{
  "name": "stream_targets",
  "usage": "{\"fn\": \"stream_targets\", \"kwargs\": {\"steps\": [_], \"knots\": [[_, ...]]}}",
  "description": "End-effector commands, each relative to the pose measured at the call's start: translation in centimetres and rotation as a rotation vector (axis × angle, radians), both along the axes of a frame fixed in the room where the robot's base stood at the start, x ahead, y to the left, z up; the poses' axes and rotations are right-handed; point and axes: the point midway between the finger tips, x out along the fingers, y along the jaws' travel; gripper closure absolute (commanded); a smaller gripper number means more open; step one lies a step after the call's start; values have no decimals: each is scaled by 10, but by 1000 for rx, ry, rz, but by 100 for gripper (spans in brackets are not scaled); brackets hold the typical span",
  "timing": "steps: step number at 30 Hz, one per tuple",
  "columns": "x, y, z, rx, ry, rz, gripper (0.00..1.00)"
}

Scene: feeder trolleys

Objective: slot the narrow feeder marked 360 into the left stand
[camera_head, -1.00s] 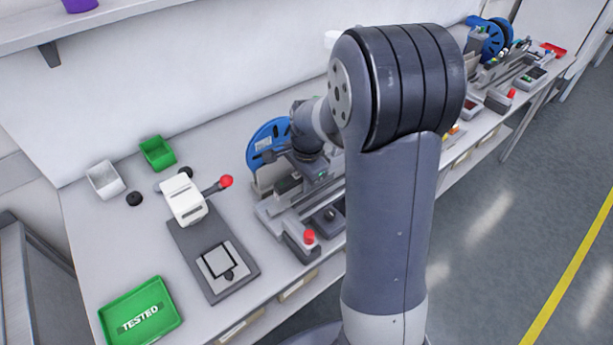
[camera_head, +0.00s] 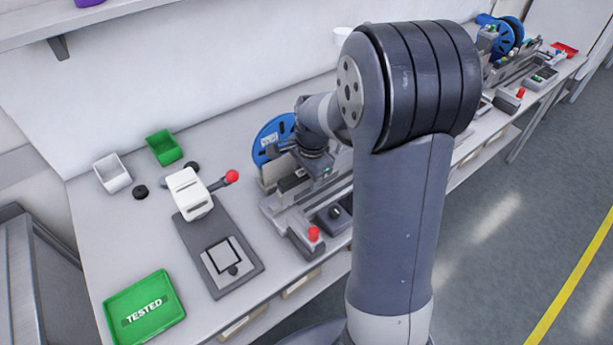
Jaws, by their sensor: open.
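The nearer stand (camera_head: 272,205), on the left part of the bench, is a grey fixture with a red knob (camera_head: 314,233) at its front. A blue reel (camera_head: 270,135) stands upright at its back. My gripper (camera_head: 300,180) is low over this stand, just in front of the reel; it is open, but its fingertips are small and partly hidden. My own arm covers the right part of this stand. No marking 360 can be read, so I cannot tell which feeder is the narrow one. A farther stand with blue reels (camera_head: 503,38) is at the back right.
A grey press (camera_head: 190,195) with a red-ended lever stands left of the near stand. A green TESTED tray (camera_head: 118,300) lies at the front left. A white bin (camera_head: 112,173) and a green bin (camera_head: 164,147) sit behind. Open floor (camera_head: 500,250) lies at the right.

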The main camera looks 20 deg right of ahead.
Motion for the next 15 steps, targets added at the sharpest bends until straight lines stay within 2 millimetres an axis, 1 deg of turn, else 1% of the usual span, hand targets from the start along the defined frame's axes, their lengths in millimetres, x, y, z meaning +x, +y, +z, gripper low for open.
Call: {"fn": "stream_targets", "kwargs": {"steps": [5,9,12,15], "knots": [[-3,-2,30,0,-8,0,53],[-7,-3,60,0,-8,0,53],[-9,-4,77,-1,-7,0,53],[-11,-4,90,0,-4,0,53]]}}
